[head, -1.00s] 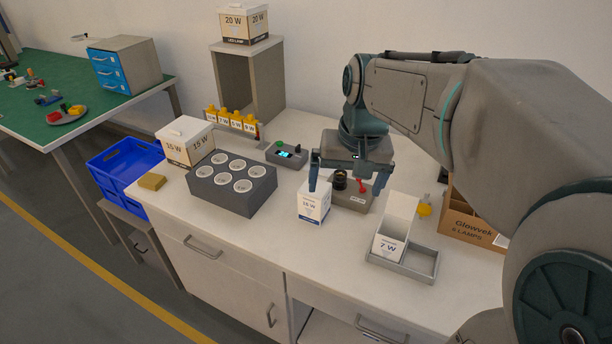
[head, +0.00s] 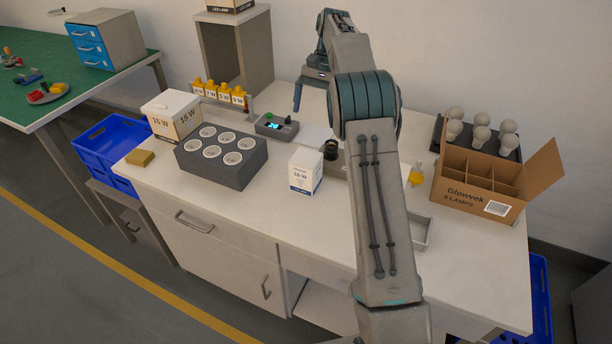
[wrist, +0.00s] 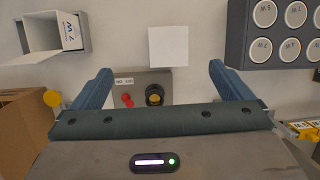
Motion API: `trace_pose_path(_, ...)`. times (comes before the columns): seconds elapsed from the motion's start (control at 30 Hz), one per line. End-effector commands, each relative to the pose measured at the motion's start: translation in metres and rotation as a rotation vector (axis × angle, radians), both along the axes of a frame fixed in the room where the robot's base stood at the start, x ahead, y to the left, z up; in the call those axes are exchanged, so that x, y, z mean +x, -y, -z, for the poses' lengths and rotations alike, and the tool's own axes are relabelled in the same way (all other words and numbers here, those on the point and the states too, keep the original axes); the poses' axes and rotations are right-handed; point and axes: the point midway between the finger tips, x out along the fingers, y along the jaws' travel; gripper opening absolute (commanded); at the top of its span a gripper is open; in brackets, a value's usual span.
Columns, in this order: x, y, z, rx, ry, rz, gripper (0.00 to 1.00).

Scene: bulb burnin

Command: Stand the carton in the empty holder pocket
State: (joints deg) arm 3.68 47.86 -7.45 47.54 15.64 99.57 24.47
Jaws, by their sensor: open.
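The white carton (head: 305,172) with a blue band and a wattage label stands upright on the bench; in the wrist view its white top (wrist: 168,46) shows. The grey holder (head: 421,235) is mostly hidden by my arm in the head view. In the wrist view the holder (wrist: 45,52) is at the top left, with an open 7 W carton (wrist: 70,32) standing in one part. My gripper (wrist: 160,67) is open and empty, with the carton apart from it, ahead between the finger lines. In the head view one finger shows; the other is hidden.
A lamp tester (wrist: 153,90) with a black socket and red parts lies between my fingers in the wrist view. A grey rack (head: 226,165) of round cups stands left of the carton. A cardboard box (head: 480,185) and bulbs (head: 482,125) are on the right. The front bench edge is clear.

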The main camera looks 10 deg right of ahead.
Motion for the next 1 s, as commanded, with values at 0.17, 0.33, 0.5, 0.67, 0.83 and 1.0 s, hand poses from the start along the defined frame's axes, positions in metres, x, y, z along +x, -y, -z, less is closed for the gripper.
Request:
trace_pose_path(0.17,0.019,0.001,0.038,0.003,-0.064,0.025,0.98)
trace_pose_path(0.33,0.025,0.001,0.055,0.003,-0.095,0.034,0.98)
trace_pose_path(0.5,0.024,-0.001,0.065,0.005,-0.105,0.037,0.98)
trace_pose_path(0.67,0.02,-0.005,0.079,0.005,-0.105,0.037,0.98)
trace_pose_path(0.83,0.013,-0.009,0.096,0.005,-0.106,0.036,0.98)
trace_pose_path(1.0,0.006,-0.014,0.116,0.004,-0.106,0.037,0.98)
